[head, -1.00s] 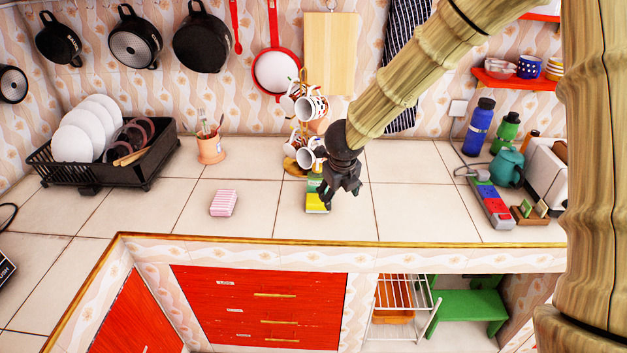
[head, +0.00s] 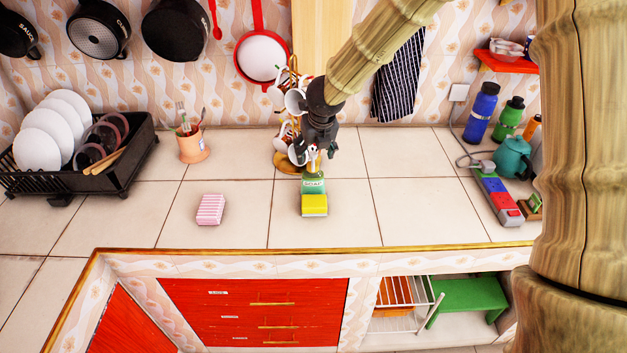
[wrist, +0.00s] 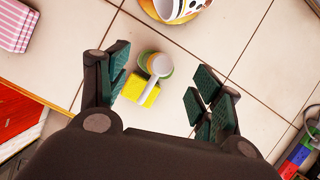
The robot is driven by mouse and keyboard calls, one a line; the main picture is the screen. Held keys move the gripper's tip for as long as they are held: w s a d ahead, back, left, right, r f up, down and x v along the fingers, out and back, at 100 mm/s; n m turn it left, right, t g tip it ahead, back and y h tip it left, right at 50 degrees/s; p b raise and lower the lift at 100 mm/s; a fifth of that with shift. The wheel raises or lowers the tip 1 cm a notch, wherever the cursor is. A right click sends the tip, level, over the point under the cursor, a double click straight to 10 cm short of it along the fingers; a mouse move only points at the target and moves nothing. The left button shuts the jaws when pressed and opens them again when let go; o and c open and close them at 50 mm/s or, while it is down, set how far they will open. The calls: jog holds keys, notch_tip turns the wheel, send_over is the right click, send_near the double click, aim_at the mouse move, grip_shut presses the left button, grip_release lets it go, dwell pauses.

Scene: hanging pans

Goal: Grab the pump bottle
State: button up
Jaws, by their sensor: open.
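The pump bottle (head: 313,184) is a green soap bottle with a white pump head, standing upright on the tiled counter. A yellow sponge (head: 314,205) sits right in front of it. In the wrist view the bottle's white pump (wrist: 158,66) is seen from above, between the fingers and beyond their tips, with the sponge (wrist: 139,90) beside it. My gripper (head: 318,150) is above the bottle, pointing down, and hides part of its top in the head view. In the wrist view my gripper (wrist: 160,85) is open with nothing between its pads.
A mug tree with white mugs (head: 296,101) stands close behind the bottle; a mug (wrist: 178,8) shows in the wrist view. A pink striped sponge (head: 211,209) lies to the left. Blue and green bottles (head: 482,112) stand at right. The counter around is mostly clear.

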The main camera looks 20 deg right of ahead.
aim_at(313, 153)
jog(key=shift+x, duration=0.85)
jog(key=shift+w+f+p, duration=0.25)
jog(key=shift+f+p, duration=0.1)
jog(key=shift+p, duration=0.1)
jog(key=p+x, duration=0.1)
jog(key=x, duration=0.2)
jog(key=shift+w, duration=0.25)
jog(key=shift+w+d+f, duration=0.1)
jog(key=shift+w+f, duration=0.05)
jog(key=shift+f, duration=0.45)
grip_shut()
